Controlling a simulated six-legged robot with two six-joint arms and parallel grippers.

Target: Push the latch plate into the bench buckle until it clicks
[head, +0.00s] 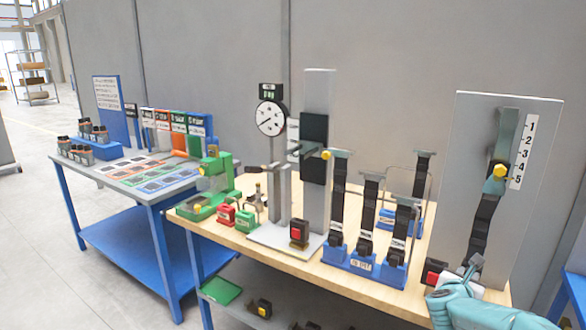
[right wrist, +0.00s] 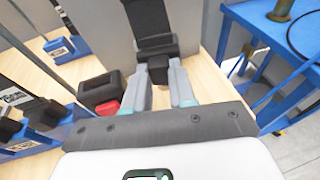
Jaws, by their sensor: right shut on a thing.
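My right gripper (head: 474,266) is at the foot of the grey panel at the right end of the bench. In the right wrist view its fingers (right wrist: 160,88) are shut on the black latch plate (right wrist: 157,68) at the lower end of a black strap (right wrist: 150,18). The same strap (head: 484,222) hangs down the panel in the head view. The bench buckle (head: 434,272), black with a red button, sits on the bench just left of the gripper. It also shows in the right wrist view (right wrist: 99,90), apart from the latch plate. My left gripper is not in view.
The grey panel (head: 530,190) with a 1-to-5 scale stands behind the gripper. A blue rack (head: 352,262) with several black straps stands left of the buckle. Another red-button buckle (head: 299,233) is farther left. Bare wood (head: 385,292) lies along the bench's front edge.

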